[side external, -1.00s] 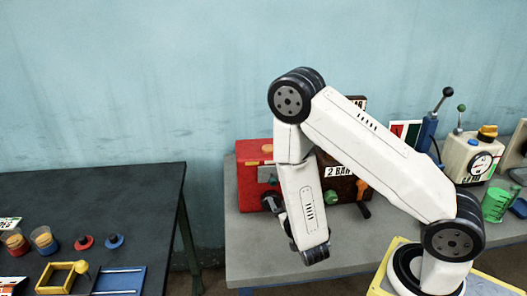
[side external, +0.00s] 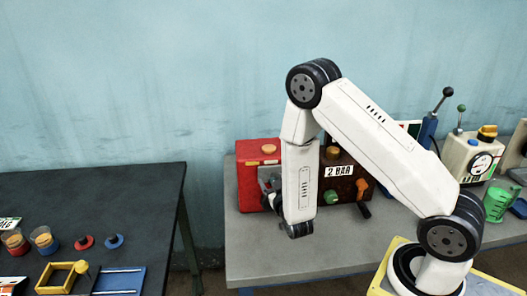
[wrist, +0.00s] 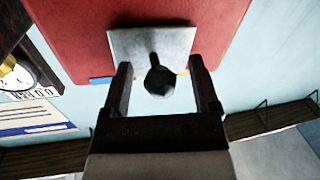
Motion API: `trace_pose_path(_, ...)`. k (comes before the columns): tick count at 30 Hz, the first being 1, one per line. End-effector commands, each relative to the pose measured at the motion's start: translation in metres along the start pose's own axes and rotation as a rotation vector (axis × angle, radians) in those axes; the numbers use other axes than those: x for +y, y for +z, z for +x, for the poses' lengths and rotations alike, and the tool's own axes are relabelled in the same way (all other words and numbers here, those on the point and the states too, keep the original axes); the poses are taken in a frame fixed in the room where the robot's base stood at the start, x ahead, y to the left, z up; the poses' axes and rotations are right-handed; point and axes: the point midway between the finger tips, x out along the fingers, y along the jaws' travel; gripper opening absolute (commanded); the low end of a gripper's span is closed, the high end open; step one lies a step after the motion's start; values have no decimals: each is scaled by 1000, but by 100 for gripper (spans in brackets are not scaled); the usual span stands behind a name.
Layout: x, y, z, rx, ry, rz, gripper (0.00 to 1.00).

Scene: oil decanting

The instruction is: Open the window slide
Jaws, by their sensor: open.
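The red box (side external: 248,160) stands on the grey bench, left of a dark brown unit marked 2 BAR. In the wrist view, the red box (wrist: 80,35) fills the top, with a grey metal plate (wrist: 128,40) on its face. This plate looks like the window slide. A dark green knob (wrist: 160,80) on a short stem sticks out from it. My gripper (wrist: 160,68) is open, with one finger on each side of the knob and gaps on both sides. In the side view my gripper (side external: 268,190) is at the box's front, partly hidden by my arm.
The brown 2 BAR unit (side external: 350,180), with a green knob and an orange lever, stands close to the right of the box. The grey bench (side external: 250,240) is clear in front. A dark table (side external: 110,195) with small parts stands at left, across a gap.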

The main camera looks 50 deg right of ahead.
Motion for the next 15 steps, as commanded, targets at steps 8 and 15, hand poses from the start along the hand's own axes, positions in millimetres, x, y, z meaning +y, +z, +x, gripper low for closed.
trace_pose_path(8,0,0,0,0,0,0,46)
trace_pose_path(15,0,0,0,0,0,0,0)
